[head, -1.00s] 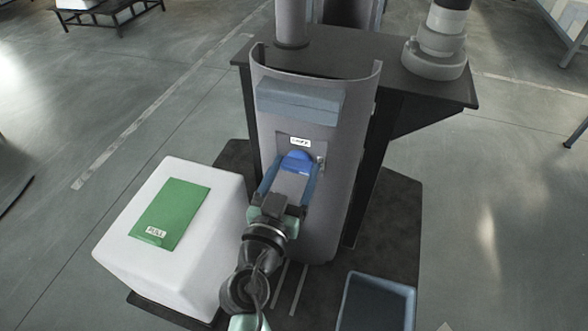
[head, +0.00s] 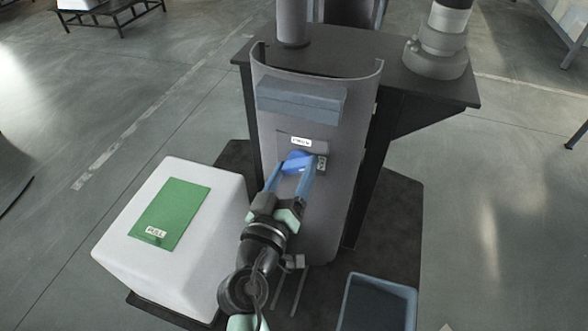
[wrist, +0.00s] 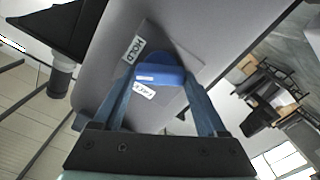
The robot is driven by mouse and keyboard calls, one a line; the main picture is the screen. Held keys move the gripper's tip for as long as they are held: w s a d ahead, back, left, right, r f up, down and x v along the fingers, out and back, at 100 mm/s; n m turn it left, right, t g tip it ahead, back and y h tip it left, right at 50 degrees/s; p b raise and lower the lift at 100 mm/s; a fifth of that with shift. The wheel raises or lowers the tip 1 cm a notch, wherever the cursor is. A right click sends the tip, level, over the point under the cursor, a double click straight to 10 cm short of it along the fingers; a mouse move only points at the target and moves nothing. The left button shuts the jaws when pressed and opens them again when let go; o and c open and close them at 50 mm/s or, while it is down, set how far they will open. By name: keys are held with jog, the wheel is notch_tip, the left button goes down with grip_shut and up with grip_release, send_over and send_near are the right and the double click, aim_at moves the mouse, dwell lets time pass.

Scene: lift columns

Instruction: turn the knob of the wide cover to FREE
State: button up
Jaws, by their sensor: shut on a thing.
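The wide cover (head: 340,200) is a grey curved upright panel with a blue-grey bar across its upper part. Its blue knob (head: 297,162) sits on a small plate below that bar; it also shows in the wrist view (wrist: 160,73). My gripper (head: 292,172) is shut on the knob, one finger on each side, and looks rolled relative to the plate. In the wrist view, a HOLD label (wrist: 133,48) lies up and left of the knob, and a second label (wrist: 144,91), apparently FREE, lies just below it. I cannot tell which label the knob points to.
A blue-rimmed tray (head: 347,300) lies at lower right. A dark table (head: 440,95) with a grey stepped column (head: 436,55) stands behind the cover.

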jog(key=n+p, duration=0.1)
jog(key=n, duration=0.5)
jog(key=shift+n, duration=0.3)
jog(key=n+p, duration=0.1)
jog(key=n, duration=0.4)
jog(key=shift+a+f+p, duration=0.1)
jog(key=shift+f+p, duration=0.05)
jog(key=shift+p, duration=0.15)
jog(key=shift+n, duration=0.3)
jog(key=o, duration=1.3)
jog(key=v, duration=1.2)
jog(key=shift+s, duration=0.4)
jog(key=shift+a, duration=0.15)
